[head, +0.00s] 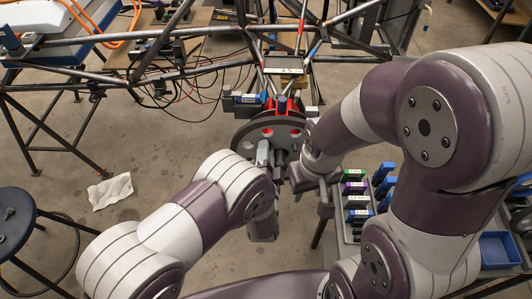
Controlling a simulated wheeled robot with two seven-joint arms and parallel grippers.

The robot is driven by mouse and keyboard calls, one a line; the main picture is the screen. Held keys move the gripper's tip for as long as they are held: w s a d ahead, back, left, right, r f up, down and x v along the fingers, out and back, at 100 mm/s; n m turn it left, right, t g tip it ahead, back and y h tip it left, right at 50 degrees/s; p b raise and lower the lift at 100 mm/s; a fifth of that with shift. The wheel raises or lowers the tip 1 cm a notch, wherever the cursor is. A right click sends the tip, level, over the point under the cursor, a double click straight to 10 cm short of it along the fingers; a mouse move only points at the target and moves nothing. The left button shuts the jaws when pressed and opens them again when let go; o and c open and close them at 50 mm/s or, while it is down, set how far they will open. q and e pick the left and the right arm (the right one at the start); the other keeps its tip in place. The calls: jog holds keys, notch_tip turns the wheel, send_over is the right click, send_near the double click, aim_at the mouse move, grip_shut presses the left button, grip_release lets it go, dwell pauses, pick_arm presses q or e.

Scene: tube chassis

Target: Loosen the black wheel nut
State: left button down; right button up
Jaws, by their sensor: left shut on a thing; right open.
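The wheel hub with its round grey disc (243,134) is mounted on the tube chassis (205,68) at the middle of the head view. My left gripper (264,158) is in front of the disc, shut on a grey tool (262,229) whose lower part hangs below my wrist. The rest of the tool is hidden by my arm. My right gripper (299,178) is open, close to the right of the left one. The black wheel nut is too small and too covered by the grippers to make out.
A rack with labelled blocks (355,202) stands to the right, beside my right arm. A blue bin (499,250) is at the far right. A dark stool (14,222) and a white cloth (110,190) are at the left. Cables hang under the chassis.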

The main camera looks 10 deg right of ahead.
pick_arm(q)
jog(key=n+b, duration=0.2)
jog(key=n, duration=0.7)
jog(key=shift+n, duration=0.3)
